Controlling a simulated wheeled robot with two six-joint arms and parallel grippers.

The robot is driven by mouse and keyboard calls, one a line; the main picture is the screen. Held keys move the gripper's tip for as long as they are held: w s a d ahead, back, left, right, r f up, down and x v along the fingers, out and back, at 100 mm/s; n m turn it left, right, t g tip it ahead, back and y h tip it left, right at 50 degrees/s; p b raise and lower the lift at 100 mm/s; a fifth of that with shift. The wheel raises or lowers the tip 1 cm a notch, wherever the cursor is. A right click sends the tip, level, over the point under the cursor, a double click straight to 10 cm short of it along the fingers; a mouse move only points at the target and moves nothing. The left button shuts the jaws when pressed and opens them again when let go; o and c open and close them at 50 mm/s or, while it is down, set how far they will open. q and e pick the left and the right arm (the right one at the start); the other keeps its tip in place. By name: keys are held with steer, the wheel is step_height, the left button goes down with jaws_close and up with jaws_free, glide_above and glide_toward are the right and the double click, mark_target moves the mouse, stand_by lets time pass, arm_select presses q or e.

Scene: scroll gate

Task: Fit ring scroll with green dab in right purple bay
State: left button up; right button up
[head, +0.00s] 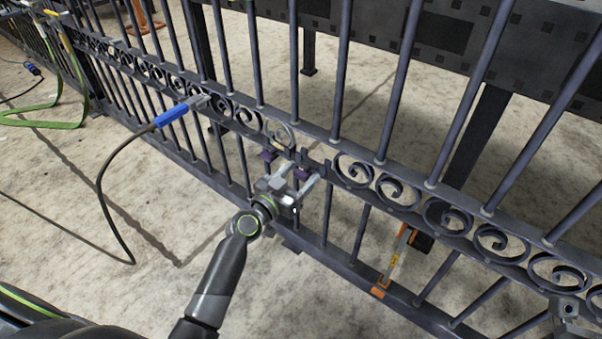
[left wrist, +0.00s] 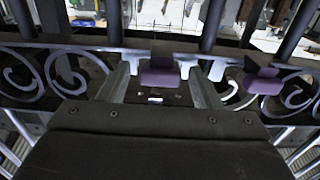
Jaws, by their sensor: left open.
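My left gripper (head: 300,175) is open at the gate's middle rail, by the gap in the row of scrolls. Two purple pieces mark the bays: the left one (head: 268,155) and the right one (head: 302,172). The right piece shows between my open fingers, in the left wrist view too (left wrist: 160,77). The other purple piece (left wrist: 262,82) is to its right there. A paler ring scroll (head: 280,133) stands near the left purple piece. I see no green dab. I cannot tell whether anything lies in the right bay.
The dark gate (head: 340,85) has upright bars and a row of scrolls (head: 390,190). A blue-handled tool (head: 172,115) with a black cable hangs on its left part. An orange and grey clamp (head: 395,260) is on the lower right.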

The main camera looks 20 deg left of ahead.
mark_target(299, 176)
arm_select(q)
steer(key=shift+w+d, duration=0.15)
steer(key=shift+w, duration=0.3)
jaws_close()
steer(key=shift+s+f, duration=0.1)
steer(key=shift+s, duration=0.35)
steer(key=b+v, duration=0.1)
steer(key=v, duration=0.2)
steer(key=shift+s+a, duration=0.4)
steer(key=shift+s, duration=0.3)
